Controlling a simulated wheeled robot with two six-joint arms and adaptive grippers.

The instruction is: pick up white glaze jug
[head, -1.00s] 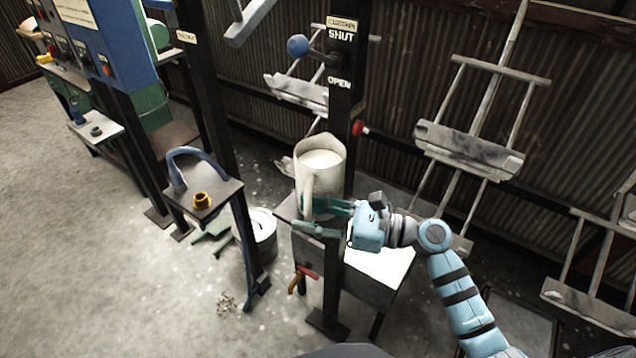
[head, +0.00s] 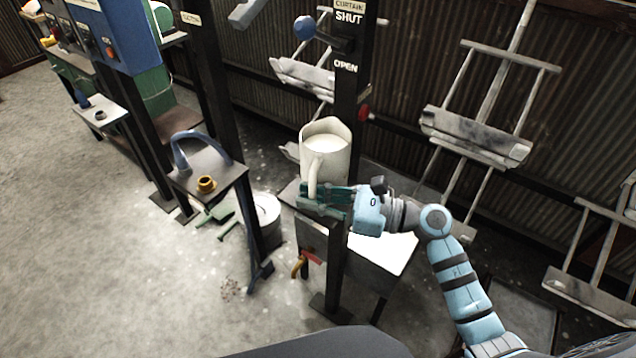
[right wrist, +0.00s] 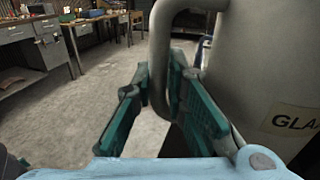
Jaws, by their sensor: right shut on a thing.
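The white glaze jug (head: 335,160) stands upright, full of white liquid, by the dark post. Its handle faces me. My right gripper (head: 314,200) has its teal fingers closed around the lower part of the jug's handle. In the right wrist view the handle (right wrist: 161,60) runs down between the two fingers of the right gripper (right wrist: 165,90), and the jug's body (right wrist: 262,65) with a partly cut label fills the right side. Whether the jug's base touches the stand is hidden by the gripper. My left gripper is not in view.
The dark post (head: 350,100) with SHUT and OPEN labels rises close behind the jug. A bucket (head: 268,225) stands below. Hanging racks (head: 475,135) fill the right.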

